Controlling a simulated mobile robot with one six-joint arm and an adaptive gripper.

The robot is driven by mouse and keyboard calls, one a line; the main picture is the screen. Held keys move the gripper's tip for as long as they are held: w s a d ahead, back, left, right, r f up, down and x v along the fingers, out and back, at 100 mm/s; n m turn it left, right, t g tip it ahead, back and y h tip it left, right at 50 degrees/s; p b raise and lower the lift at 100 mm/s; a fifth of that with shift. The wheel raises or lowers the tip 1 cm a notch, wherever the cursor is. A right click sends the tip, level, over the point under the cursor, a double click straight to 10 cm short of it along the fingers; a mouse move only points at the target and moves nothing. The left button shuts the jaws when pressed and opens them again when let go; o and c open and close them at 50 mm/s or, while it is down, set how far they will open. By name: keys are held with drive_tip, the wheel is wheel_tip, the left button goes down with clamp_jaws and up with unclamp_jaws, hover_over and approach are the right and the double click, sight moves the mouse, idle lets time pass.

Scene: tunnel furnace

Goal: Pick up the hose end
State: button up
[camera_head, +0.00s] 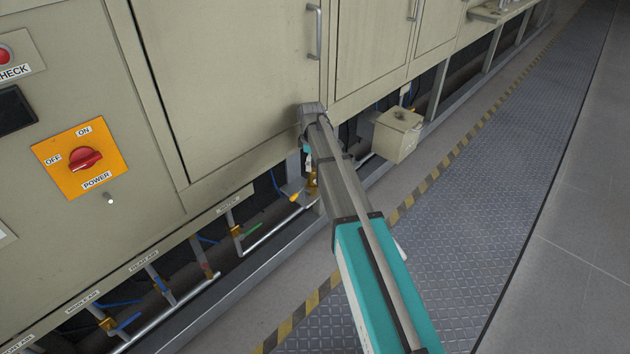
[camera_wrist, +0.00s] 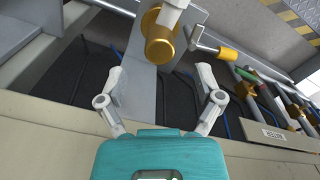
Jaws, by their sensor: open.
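My gripper (camera_wrist: 160,80) is open and empty in the wrist view, its two fingers spread apart. A brass cylindrical fitting (camera_wrist: 159,48) on a pale grey stem lies just beyond and between the fingertips, with no visible contact. I cannot tell for sure whether this fitting is the hose end. In the head view my arm reaches down to the machine's lower opening, and a brass part (camera_head: 312,180) shows beside it. My gripper is mostly hidden there behind the arm.
More valves and pipes (camera_head: 236,230) line the lower opening. A beige box (camera_head: 397,133) stands right of my arm. The metal walkway (camera_head: 480,165) is clear.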

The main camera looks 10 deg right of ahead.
sight(313, 170)
drive_tip(key=shift+d+f+b, duration=0.15)
drive_tip(key=shift+f+b, duration=2.25)
drive_tip(key=shift+f, duration=0.1)
clamp_jaws()
